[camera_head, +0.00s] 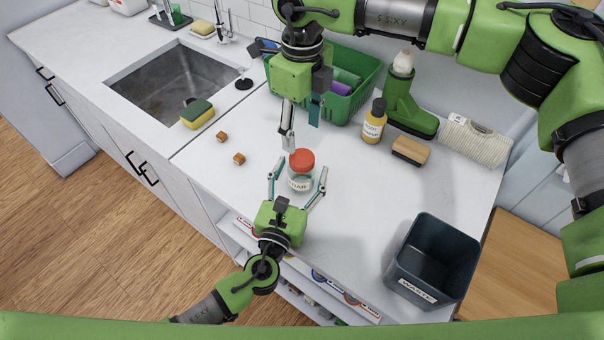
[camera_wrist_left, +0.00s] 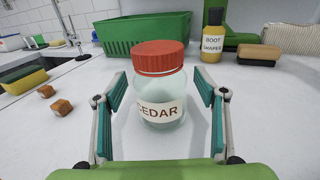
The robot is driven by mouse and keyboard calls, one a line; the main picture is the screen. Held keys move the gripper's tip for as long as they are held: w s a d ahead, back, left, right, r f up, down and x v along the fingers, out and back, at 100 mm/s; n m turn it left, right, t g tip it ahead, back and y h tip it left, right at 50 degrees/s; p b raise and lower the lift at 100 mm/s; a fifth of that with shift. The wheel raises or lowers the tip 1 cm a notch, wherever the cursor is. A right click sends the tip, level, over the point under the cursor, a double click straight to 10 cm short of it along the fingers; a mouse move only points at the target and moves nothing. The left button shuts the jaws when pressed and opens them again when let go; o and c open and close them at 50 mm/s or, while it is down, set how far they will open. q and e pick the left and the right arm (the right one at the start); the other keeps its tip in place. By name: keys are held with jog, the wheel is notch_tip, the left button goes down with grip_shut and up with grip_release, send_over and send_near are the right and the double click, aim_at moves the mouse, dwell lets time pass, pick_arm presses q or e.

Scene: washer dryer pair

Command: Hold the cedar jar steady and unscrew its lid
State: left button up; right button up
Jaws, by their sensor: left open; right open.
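The cedar jar (camera_head: 300,179) stands upright on the white counter, clear glass with a label reading CEDAR. It also shows in the left wrist view (camera_wrist_left: 161,110). Its red lid (camera_head: 302,159) sits on top, and it shows in the left wrist view too (camera_wrist_left: 159,57). My left gripper (camera_head: 298,178) is open, with its fingers on either side of the jar and gaps between them and the glass. My right gripper (camera_head: 301,124) is open and points down, behind and above the jar, apart from the lid. One of its fingers is partly hidden.
Two small brown cubes (camera_head: 239,159) lie left of the jar. A green basket (camera_head: 342,107), boot shaper bottle (camera_head: 374,124) and brush (camera_head: 411,151) stand behind and right. A dark waste bin (camera_head: 433,260) stands front right. The sink (camera_head: 172,88) holds a sponge (camera_head: 197,114) on its rim.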

aim_at(302, 157)
pick_arm(q)
jog(key=shift+c, duration=0.5)
grip_shut()
pick_arm(e)
jog(key=m, duration=0.5)
jog(key=shift+s+m, duration=0.1)
jog(key=shift+m, duration=0.3)
jog(key=m, duration=0.6)
jog(key=shift+m, duration=0.4)
jog(key=m, duration=0.6)
jog(key=shift+m, duration=0.4)
jog(key=m, duration=0.7)
jog(key=shift+f+m, duration=0.3)
jog(key=shift+f, duration=3.7)
